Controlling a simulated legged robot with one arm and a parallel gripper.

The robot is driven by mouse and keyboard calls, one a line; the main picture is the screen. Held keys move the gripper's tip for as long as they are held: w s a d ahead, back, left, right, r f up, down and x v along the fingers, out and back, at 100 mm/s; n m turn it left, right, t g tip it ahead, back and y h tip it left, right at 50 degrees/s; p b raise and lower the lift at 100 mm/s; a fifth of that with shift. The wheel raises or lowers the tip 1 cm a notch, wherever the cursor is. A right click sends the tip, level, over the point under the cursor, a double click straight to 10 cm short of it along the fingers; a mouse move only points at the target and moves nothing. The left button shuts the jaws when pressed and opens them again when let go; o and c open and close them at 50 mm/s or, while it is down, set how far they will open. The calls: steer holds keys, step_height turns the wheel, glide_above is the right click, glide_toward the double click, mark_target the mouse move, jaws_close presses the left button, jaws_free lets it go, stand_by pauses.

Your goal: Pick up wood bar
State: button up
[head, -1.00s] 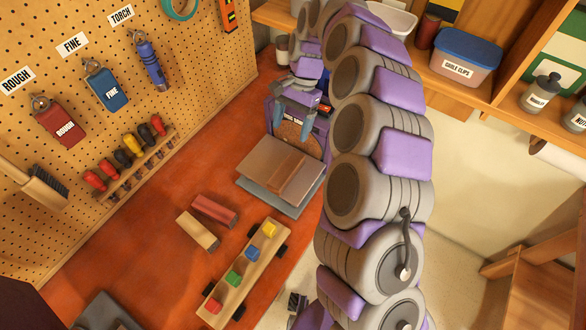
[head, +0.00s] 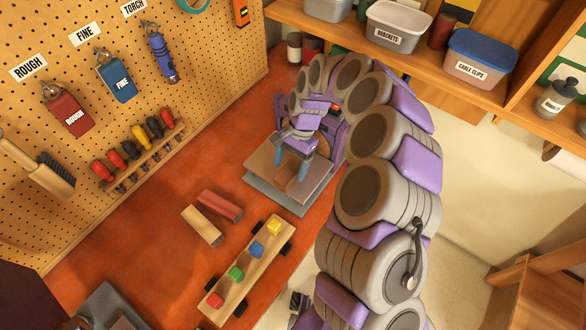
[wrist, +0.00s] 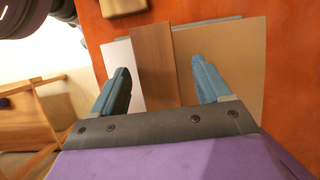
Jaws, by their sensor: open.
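The brown wood bar (head: 288,178) lies flat across a tan-topped plate (head: 262,160) with a grey base, near the bench's right edge. In the wrist view the wood bar (wrist: 152,62) runs lengthwise between my two blue fingers. My gripper (head: 292,168) is open above the plate and partly hides the bar in the head view. In the wrist view my gripper (wrist: 161,72) has one finger on each side of the bar, with a gap on both sides. I cannot tell how high the fingertips are above the plate.
A red block (head: 220,206) and a tan block (head: 202,226) lie left of the plate. A wheeled wooden board (head: 255,268) carries several coloured cubes. A pegboard (head: 215,100) with tools stands at left, and a shelf (head: 345,38) with tubs at the back. Clear bench lies between.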

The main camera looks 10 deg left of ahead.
mark_target(290, 169)
steer(key=shift+x, duration=1.5)
steer(key=shift+d, duration=0.15)
steer(key=shift+c, duration=0.2)
steer(key=c, duration=1.2)
steer(key=shift+c, duration=0.2)
